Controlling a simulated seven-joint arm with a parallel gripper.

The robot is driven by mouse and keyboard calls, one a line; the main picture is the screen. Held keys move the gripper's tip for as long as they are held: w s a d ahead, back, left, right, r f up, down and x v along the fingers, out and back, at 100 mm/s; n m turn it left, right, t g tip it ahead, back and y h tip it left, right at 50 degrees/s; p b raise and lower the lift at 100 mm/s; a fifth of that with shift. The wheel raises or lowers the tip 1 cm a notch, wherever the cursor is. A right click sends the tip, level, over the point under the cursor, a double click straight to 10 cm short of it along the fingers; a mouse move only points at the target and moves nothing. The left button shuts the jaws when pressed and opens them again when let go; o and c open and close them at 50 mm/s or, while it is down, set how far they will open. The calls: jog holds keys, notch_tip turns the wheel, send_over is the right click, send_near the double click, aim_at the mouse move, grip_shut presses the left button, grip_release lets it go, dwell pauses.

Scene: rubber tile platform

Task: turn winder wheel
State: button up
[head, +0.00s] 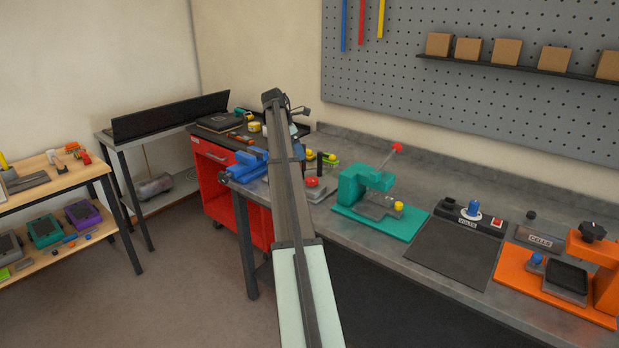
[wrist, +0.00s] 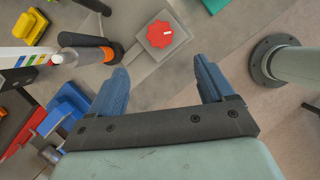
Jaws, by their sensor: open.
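A red many-sided knob (wrist: 160,35) with a white mark sits on a grey plate (wrist: 141,55), and it also shows in the head view (head: 312,181). I cannot tell whether this knob is the winder wheel; no other part is clearly a wheel. A dark rod (wrist: 85,41) with an orange ring lies to the left of the knob in the wrist view. My gripper (wrist: 163,74) is open, with nothing between its blue fingers. The knob shows beyond the fingertips, apart from them. In the head view my arm hides much of this area.
A blue vise (head: 247,166) stands at the bench's left end. A teal press (head: 365,189) stands right of the knob, with a black mat (head: 455,252) and orange fixture (head: 606,272) farther right. A yellow part (wrist: 30,26) lies at upper left in the wrist view.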

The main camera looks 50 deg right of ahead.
aim_at(311, 179)
jog(key=x, duration=1.3)
jog(key=shift+s+d+f, duration=0.1)
jog(key=shift+f, duration=0.15)
jog(key=shift+c, duration=0.4)
jog(key=c, duration=1)
jog(key=shift+o, duration=0.2)
jog(key=shift+m, duration=0.4)
